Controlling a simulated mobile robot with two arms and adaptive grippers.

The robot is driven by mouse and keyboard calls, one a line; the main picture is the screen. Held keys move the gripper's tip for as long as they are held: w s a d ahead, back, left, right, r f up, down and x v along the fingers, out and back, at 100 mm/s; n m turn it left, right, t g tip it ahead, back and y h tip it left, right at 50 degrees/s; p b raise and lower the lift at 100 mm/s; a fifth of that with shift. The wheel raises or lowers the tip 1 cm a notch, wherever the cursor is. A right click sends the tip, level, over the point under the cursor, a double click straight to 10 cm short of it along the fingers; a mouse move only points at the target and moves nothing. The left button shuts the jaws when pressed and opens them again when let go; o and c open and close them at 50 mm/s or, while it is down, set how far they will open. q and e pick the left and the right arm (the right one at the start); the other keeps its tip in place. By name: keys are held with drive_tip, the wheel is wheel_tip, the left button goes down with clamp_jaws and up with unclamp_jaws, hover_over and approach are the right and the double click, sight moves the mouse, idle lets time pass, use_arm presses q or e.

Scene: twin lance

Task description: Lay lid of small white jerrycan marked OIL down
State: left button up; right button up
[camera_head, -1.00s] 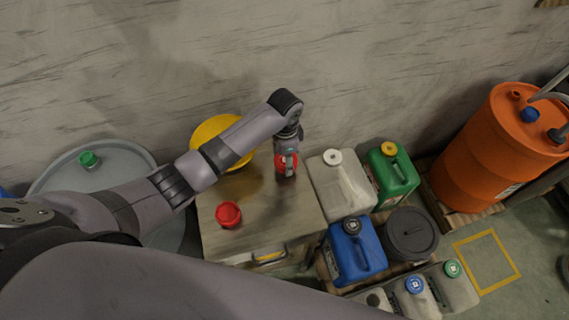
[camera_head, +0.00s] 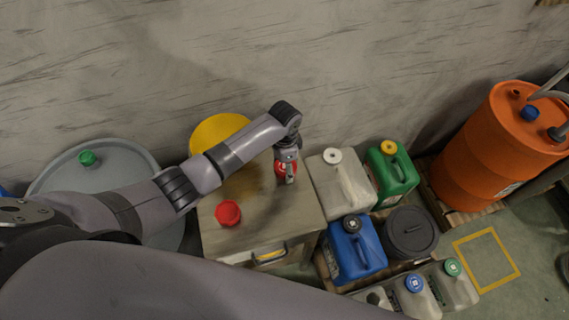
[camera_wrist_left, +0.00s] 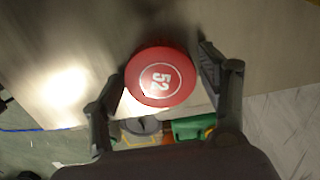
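A round red lid (camera_wrist_left: 160,76) marked 52 sits between the fingers of my left gripper (camera_wrist_left: 162,72) in the left wrist view. I cannot tell whether the lid touches the top. Small pale jerrycans (camera_head: 455,290) stand at the lower right; no OIL mark is readable. My right gripper is out of view.
Another red cap-like object (camera_head: 228,213) lies on the cabinet's left part. A yellow round object (camera_head: 215,132) is behind it. A white jerrycan (camera_head: 338,185), a green one (camera_head: 397,178) and a blue one (camera_head: 357,255) stand to the right. The top's middle is clear.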

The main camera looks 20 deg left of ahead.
sight(284, 166)
use_arm(q)
drive_tip(key=shift+o, duration=0.5)
drive_tip(key=shift+r, duration=0.6)
wheel_tip(284, 166, up, 11)
drive_tip(key=shift+r, duration=0.1)
